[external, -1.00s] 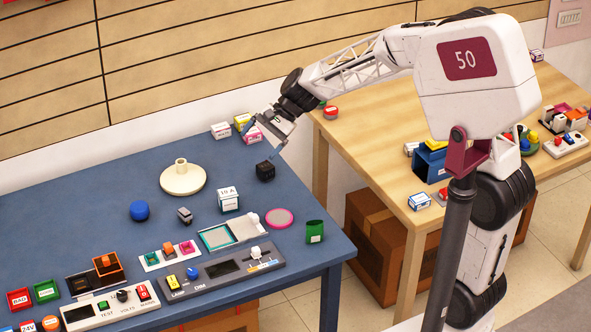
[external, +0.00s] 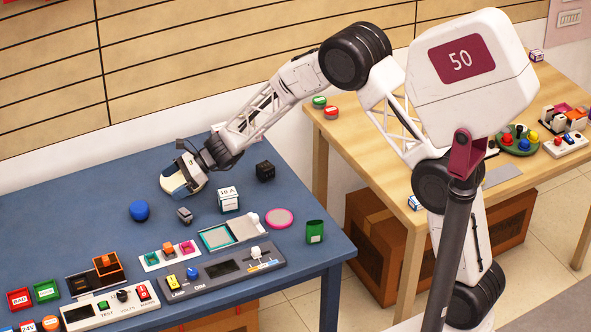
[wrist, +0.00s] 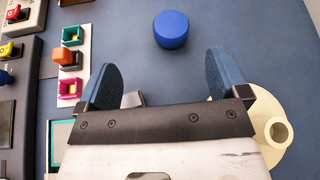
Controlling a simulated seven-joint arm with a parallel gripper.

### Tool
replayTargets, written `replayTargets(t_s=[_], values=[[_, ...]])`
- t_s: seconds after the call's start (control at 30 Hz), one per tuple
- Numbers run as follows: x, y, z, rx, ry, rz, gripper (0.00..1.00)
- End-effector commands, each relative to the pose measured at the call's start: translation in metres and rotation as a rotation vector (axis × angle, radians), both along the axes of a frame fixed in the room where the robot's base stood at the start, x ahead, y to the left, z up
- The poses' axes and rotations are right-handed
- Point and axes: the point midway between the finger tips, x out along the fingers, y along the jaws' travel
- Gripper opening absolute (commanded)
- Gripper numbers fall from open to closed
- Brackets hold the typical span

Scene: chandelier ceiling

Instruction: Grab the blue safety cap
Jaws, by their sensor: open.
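The blue cap (external: 139,210) is a plain, rounded blue piece standing alone on the blue table. In the wrist view the blue cap (wrist: 171,29) lies beyond the fingertips, roughly centred between them and touching neither. My gripper (wrist: 161,72) is open, its two blue-padded fingers spread apart with nothing held. In the external view my gripper (external: 178,178) is low over the table, to the right of and slightly behind the cap.
A cream flanged piece (wrist: 277,135) is close beside the right finger in the wrist view. A small grey block (external: 184,215) stands right of the cap. The table left of the cap is clear.

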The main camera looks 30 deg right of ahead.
Motion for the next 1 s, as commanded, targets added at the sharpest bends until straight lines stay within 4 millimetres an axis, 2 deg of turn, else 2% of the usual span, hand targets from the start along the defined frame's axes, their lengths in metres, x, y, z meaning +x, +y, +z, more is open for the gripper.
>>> replayTargets(t_s=[0.03, 0.1, 0.3, 0.8, 1.0], values=[[0.004, 0.010, -0.013, 0.012, 0.027, -0.018, 0.93], [0.010, 0.021, -0.025, 0.029, 0.056, -0.043, 0.93], [0.018, 0.039, -0.047, 0.058, 0.110, -0.089, 0.93], [0.020, 0.044, -0.053, 0.065, 0.123, -0.100, 0.93], [0.021, 0.056, -0.057, 0.064, 0.123, -0.098, 0.93]])
